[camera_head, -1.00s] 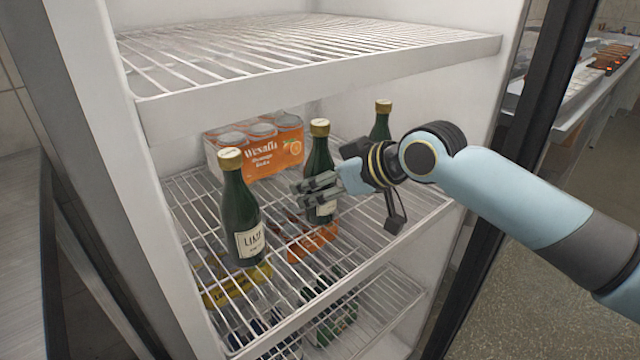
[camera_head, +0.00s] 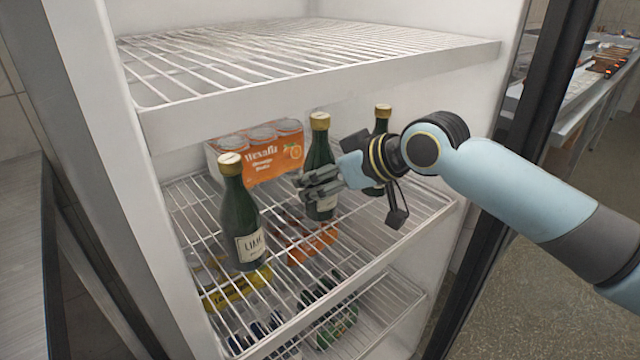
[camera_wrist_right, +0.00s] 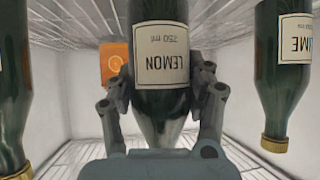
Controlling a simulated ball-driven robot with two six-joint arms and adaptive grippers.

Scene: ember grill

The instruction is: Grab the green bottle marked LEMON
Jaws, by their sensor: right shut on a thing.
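The green LEMON bottle (camera_head: 318,152) has a gold cap and a white label. It is the middle one of three bottles in the fridge in the head view. Its label reads upside down in the right wrist view (camera_wrist_right: 161,62). My right gripper (camera_head: 320,188) is shut on its body, with fingers on both sides. My left gripper is not in view.
A green LIME bottle (camera_head: 241,215) stands to the left on the wire shelf (camera_head: 430,208). Another green bottle (camera_head: 382,122) stands behind my wrist to the right. An orange can pack (camera_head: 262,155) is at the back. An upper shelf (camera_head: 320,92) hangs above.

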